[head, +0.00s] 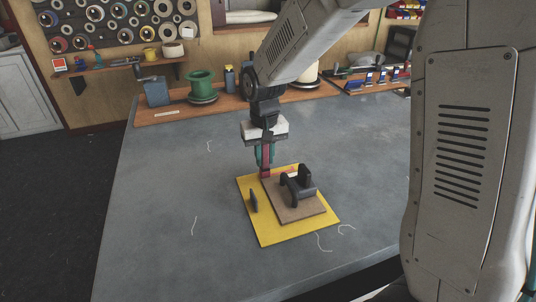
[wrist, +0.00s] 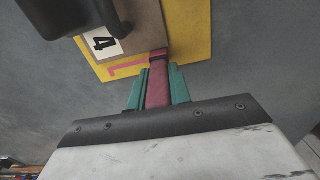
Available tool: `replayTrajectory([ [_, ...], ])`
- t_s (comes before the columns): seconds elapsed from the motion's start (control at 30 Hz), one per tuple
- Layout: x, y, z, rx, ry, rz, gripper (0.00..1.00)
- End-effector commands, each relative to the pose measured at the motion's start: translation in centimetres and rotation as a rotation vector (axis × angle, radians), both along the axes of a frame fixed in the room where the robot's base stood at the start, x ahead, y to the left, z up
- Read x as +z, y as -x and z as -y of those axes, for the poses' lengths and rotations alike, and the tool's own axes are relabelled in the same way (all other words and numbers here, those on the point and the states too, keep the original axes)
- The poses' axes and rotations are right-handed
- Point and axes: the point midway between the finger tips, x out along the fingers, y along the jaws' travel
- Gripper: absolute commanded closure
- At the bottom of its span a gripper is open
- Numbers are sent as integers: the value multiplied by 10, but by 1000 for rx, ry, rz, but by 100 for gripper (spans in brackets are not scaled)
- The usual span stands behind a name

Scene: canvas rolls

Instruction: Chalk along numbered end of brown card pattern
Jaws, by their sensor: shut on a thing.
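The brown card pattern (head: 293,212) lies flat on a yellow sheet (head: 266,233) on the grey table. A black handled weight (head: 298,187) sits on the card. In the wrist view, a white label reading 4 (wrist: 102,42) is on the card's near end. A pink chalk line (wrist: 128,69) with a short hook at its left runs on the yellow beside that end. My gripper (head: 265,160) is shut on a dark red chalk (wrist: 158,85) between its teal fingers. The chalk's far end is beside the card's numbered end; whether it touches the yellow I cannot tell.
A small dark upright piece (head: 254,200) stands on the yellow sheet left of the card. Pale thread scraps (head: 194,226) lie on the table. The left table is clear.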

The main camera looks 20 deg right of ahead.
Motion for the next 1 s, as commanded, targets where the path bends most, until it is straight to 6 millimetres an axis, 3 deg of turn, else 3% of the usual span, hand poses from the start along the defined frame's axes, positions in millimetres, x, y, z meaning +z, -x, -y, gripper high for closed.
replayTrajectory([
  [0.67, 11, -10, 1, 0, 0, -1, 100],
  [1.0, 42, -10, 0, 0, 0, 1, 100],
])
